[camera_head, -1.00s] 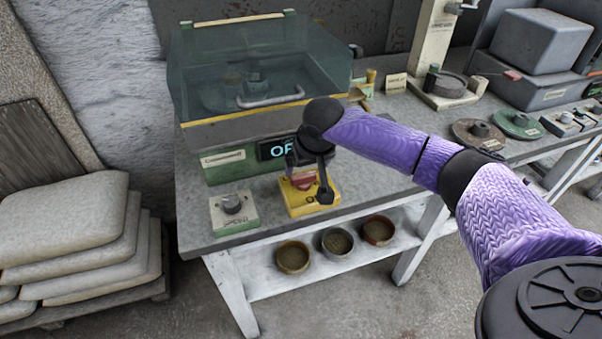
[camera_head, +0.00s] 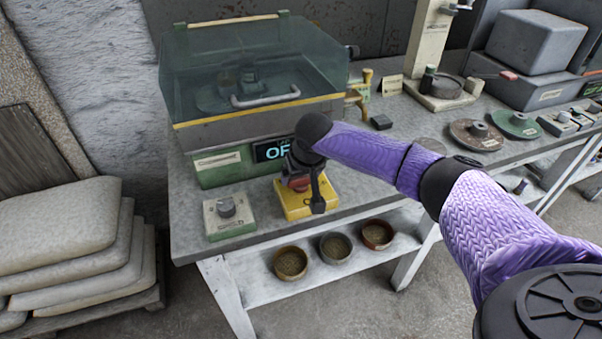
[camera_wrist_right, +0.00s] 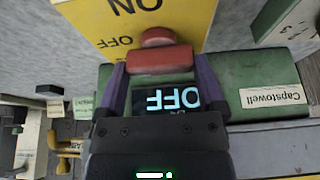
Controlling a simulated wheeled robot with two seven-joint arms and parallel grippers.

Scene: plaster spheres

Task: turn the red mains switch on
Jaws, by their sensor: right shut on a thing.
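The red mains switch (camera_head: 299,184) is a red knob on a yellow box (camera_head: 293,207) at the table's front edge. In the right wrist view the red knob (camera_wrist_right: 158,60) has a bar-shaped grip, and the yellow plate (camera_wrist_right: 140,20) carries ON and OFF lettering, upside down. My right gripper (camera_wrist_right: 160,72) is shut on the red knob, one purple finger on each side. In the head view the right gripper (camera_head: 303,165) comes down onto the switch from above and partly hides it. My left gripper is not in view.
A lit display (camera_head: 271,150) reading OFF sits on the green machine base (camera_head: 222,168) behind the switch; a clear hood (camera_head: 250,70) covers the machine. A grey-knob box (camera_head: 229,215) stands left of the switch. Several bowls (camera_head: 290,262) are on the shelf below.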

